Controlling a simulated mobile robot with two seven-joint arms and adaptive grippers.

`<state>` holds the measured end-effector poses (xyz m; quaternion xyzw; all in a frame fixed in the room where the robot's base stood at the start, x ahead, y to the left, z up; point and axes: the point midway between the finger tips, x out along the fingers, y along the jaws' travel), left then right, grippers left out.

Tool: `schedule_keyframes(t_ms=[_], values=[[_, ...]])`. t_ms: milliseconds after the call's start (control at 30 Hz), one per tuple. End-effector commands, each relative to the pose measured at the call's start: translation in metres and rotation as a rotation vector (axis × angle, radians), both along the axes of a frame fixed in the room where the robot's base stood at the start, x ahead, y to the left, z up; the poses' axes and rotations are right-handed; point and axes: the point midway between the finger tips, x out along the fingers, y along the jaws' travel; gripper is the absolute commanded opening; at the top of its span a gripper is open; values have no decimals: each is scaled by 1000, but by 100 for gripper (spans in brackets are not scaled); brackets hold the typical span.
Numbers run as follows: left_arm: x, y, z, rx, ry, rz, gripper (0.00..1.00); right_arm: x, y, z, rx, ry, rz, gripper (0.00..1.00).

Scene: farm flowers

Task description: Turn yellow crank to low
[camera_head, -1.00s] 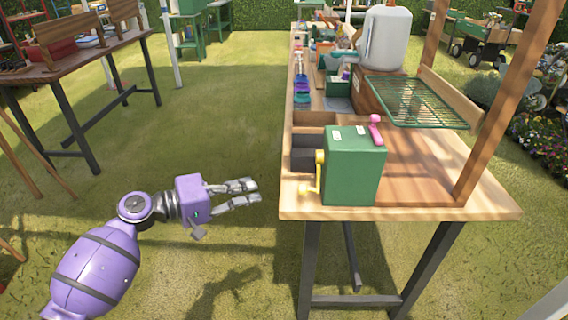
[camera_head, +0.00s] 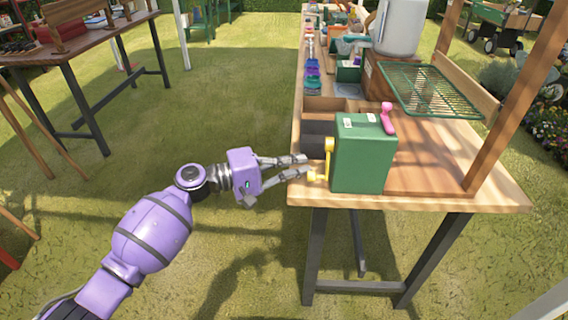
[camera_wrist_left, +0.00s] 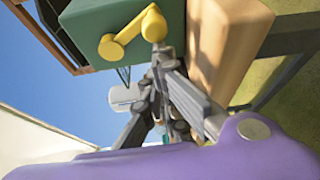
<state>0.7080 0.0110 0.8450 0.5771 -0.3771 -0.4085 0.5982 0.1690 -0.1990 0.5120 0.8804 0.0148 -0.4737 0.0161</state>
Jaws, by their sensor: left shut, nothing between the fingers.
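The yellow crank (camera_head: 328,158) is on the left side of a green box (camera_head: 362,160) at the near left corner of the wooden table. Its handle is at the lower end, toward the table's left edge. In the left wrist view the crank (camera_wrist_left: 122,38) shows with its round knob just beyond the fingertips. My left gripper (camera_head: 304,166) comes in from the left, just left of the crank. It is shut with nothing held. Whether its fingertips touch the knob I cannot tell. My right gripper is not in view.
Dark compartments (camera_head: 318,128) lie behind the crank.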

Motion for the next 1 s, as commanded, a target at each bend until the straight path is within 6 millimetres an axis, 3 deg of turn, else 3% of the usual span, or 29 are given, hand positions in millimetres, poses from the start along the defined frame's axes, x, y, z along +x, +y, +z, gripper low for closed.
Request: schedule_keyframes(t_ms=[400,1000], values=[[0,-1,0,1,4,1,0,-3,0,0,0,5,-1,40],[-6,-1,2,1,105,0,0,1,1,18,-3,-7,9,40]])
